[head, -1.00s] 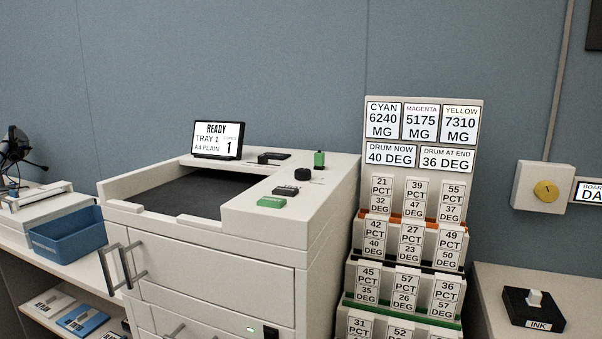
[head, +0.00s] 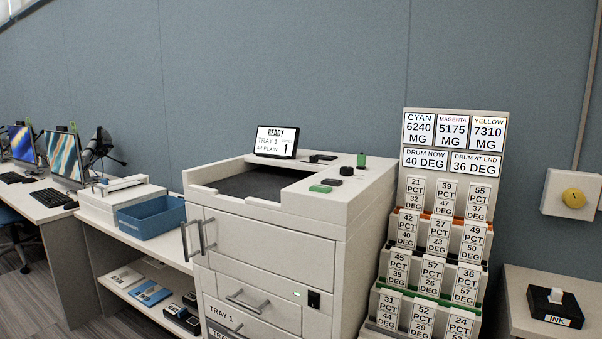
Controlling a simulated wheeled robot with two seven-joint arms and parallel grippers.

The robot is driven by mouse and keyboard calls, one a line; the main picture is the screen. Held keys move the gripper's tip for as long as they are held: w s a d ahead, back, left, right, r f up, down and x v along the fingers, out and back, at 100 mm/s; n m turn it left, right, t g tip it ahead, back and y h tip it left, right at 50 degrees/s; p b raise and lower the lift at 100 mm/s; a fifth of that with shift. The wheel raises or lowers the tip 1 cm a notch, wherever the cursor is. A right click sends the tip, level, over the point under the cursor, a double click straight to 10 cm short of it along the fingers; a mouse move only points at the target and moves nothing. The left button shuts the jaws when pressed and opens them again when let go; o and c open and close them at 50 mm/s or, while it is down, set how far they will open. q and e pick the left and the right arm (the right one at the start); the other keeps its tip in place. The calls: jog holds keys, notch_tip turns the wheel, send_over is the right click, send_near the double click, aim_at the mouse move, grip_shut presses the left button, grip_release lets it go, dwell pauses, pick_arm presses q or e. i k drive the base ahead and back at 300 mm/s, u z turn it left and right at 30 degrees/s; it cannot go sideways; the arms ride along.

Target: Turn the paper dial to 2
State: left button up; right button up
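The printer (head: 280,240) stands in the middle of the head view. A small round black dial (head: 346,170) sits on its top panel at the right; its pointer and marks are too small to read, and I cannot tell for sure that it is the paper dial. The display (head: 276,142) at the printer's back reads READY, TRAY 1, A4 PLAIN and a large 1. Neither of my grippers is in view.
A green button (head: 320,188), a dark button (head: 331,182) and a green-topped part (head: 361,160) share the panel. A label rack (head: 440,210) stands close at the printer's right. A blue bin (head: 152,216) sits on the left bench. A yellow knob (head: 573,198) is on the wall.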

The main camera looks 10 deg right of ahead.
aim_at(345, 171)
jog(key=z, duration=0.35)
jog(key=k, duration=0.35)
jog(key=u, duration=1.05)
jog(key=i, duration=1)
jog(key=z, duration=0.75)
